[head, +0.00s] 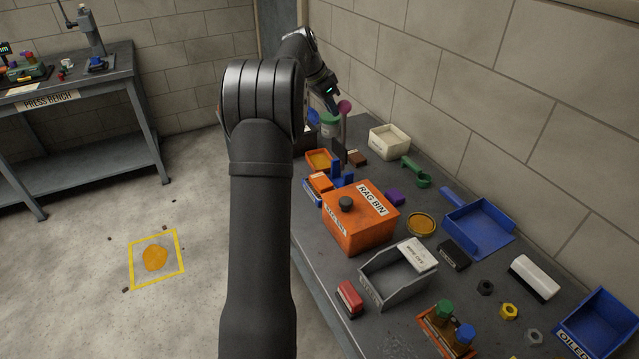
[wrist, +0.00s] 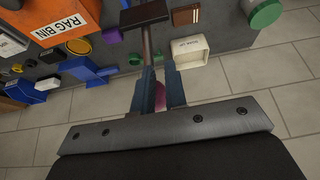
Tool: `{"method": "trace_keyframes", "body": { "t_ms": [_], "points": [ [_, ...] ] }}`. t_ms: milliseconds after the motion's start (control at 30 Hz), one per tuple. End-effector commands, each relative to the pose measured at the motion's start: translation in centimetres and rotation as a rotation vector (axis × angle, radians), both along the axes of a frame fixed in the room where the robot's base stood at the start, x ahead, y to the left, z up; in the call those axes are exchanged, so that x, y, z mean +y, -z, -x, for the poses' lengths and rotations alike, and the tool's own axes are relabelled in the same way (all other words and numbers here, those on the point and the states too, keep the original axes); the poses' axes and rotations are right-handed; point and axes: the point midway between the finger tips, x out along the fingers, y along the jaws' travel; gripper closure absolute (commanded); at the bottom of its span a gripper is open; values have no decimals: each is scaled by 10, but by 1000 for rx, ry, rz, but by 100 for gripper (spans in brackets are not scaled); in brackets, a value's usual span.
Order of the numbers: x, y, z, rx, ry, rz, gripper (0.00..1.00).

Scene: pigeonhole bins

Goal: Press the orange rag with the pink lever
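The pink lever has a round pink knob (head: 344,106) on a thin upright shaft at the far end of the bench. My gripper (head: 334,108) is at that knob. In the wrist view the pink knob (wrist: 160,95) fills the narrow gap between the two fingers of my gripper (wrist: 159,84), which look shut on it. The lever's shaft (wrist: 146,45) runs away past the fingertips to a dark block. An orange tray (head: 308,156) with an orange-yellow patch in it lies left of the lever; I cannot tell whether that patch is the orange rag.
An orange rag bin (head: 362,228) with a dark knob stands nearer on the bench. A cream box (head: 389,142), green scoop (head: 416,173) and blue dustpan (head: 480,226) lie to the right. A grey open bin (head: 398,284) stands in front. A wall closes the right side.

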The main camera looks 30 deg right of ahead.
Motion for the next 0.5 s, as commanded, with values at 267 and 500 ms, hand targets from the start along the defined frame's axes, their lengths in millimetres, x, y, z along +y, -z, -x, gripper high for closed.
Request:
{"method": "trace_keyframes", "body": {
  "t_ms": [267, 500],
  "points": [
    [-33, -21, 17, -5, 27, 66, 55],
    [-24, -38, 17, -6, 26, 67, 60]
  ]
}}
